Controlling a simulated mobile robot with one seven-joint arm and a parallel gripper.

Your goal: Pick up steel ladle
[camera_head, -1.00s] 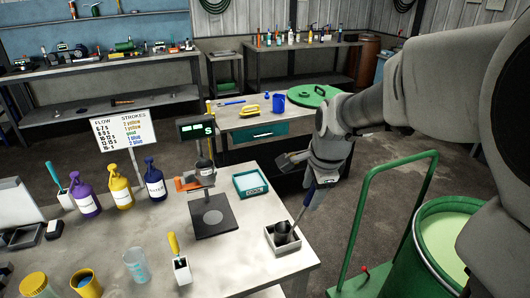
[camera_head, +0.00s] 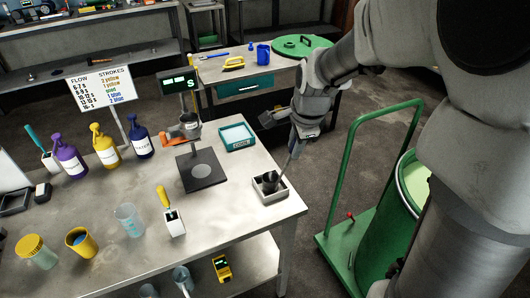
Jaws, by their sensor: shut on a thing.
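The steel ladle (camera_head: 270,183) has a dark grey cup and a thin handle that slants up and to the right. Its cup is in or just over a small square white tray (camera_head: 257,195) at the table's right corner. I cannot tell whether it touches the tray's floor. My gripper (camera_head: 297,143) is above and to the right of the tray, shut on the upper part of the ladle's handle. The fingers and wrist hide the handle's top end.
A black scale plate (camera_head: 202,185) and a teal tray (camera_head: 236,147) are left of the ladle. A white holder with a yellow-handled tool (camera_head: 174,222) stands nearer the front. A green cart (camera_head: 338,240) with a drum (camera_head: 398,225) stands right of the table.

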